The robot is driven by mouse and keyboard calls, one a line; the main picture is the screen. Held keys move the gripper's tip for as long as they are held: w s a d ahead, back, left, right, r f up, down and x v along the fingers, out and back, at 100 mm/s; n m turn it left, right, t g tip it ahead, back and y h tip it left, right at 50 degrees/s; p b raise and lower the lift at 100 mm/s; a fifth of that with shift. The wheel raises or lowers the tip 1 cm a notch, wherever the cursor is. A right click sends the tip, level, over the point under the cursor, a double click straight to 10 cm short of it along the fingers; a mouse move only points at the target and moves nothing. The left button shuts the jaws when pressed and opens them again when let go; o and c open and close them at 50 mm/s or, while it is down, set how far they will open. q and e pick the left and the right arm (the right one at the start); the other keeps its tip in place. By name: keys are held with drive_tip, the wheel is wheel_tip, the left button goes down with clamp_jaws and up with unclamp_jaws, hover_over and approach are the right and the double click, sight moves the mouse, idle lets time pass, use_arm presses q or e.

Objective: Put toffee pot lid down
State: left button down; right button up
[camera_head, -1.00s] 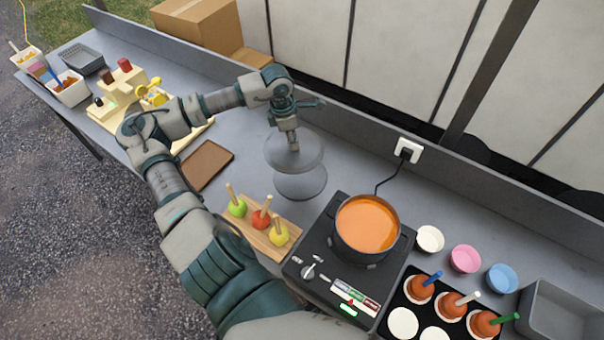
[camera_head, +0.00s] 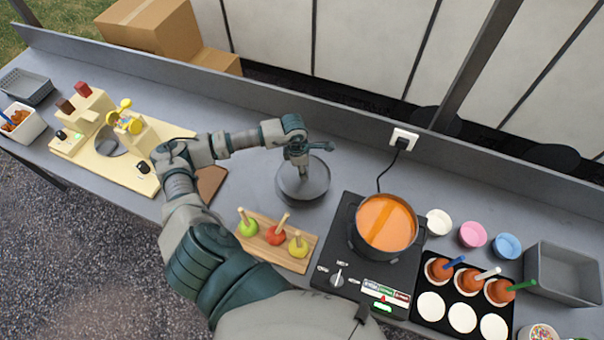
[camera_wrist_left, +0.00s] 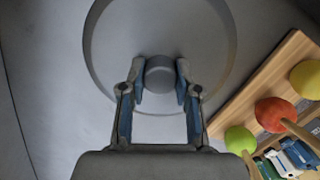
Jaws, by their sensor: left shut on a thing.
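The grey round toffee pot lid (camera_head: 316,187) is low over the grey counter, left of the hob; I cannot tell for certain whether it touches the surface. My left gripper (camera_head: 302,172) is shut on the lid's knob from above. In the left wrist view, the fingers of my left gripper (camera_wrist_left: 160,78) close on both sides of the round knob, and the lid (camera_wrist_left: 160,30) lies flat below them. The toffee pot (camera_head: 386,226) stands uncovered on the black hob (camera_head: 338,262), with orange toffee inside. My right gripper is not in view.
A wooden board (camera_head: 268,253) with green, red and yellow apples on sticks lies in front of the lid. A brown slab (camera_head: 211,184) is left of it. White, pink and blue cups stand right of the pot. Bare counter surrounds the lid at back and right.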

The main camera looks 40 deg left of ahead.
sight(296, 172)
use_arm(q)
drive_tip(key=f, duration=0.1)
drive_tip(key=a+f, duration=0.1)
drive_tip(key=f, duration=0.2)
drive_tip(key=shift+a+f, duration=0.2)
drive_tip(key=shift+a, duration=0.2)
drive_tip(key=shift+a+f, duration=0.1)
drive_tip(key=c, duration=1)
unclamp_jaws()
drive_tip(key=shift+s+d, duration=0.1)
drive_tip(key=shift+d, duration=0.15)
drive_tip(key=shift+o, duration=0.9)
drive_tip(key=shift+d, duration=0.2)
drive_tip(key=shift+d+r, duration=0.2)
drive_tip(key=shift+d, duration=0.05)
drive_tip(key=shift+a+r, duration=0.1)
drive_tip(key=shift+r, duration=0.2)
drive_tip(key=r, duration=0.3)
drive_tip(key=a+r, duration=0.1)
drive_tip(key=r, duration=0.3)
drive_tip(key=r+b, duration=0.1)
drive_tip(key=r, duration=0.2)
drive_tip(key=shift+s+a+r, duration=0.15)
drive_tip(key=shift+s+a, duration=0.15)
drive_tip(key=shift+s, duration=0.1)
drive_tip(key=shift+s+d+r, duration=0.1)
drive_tip(key=shift+r, duration=0.4)
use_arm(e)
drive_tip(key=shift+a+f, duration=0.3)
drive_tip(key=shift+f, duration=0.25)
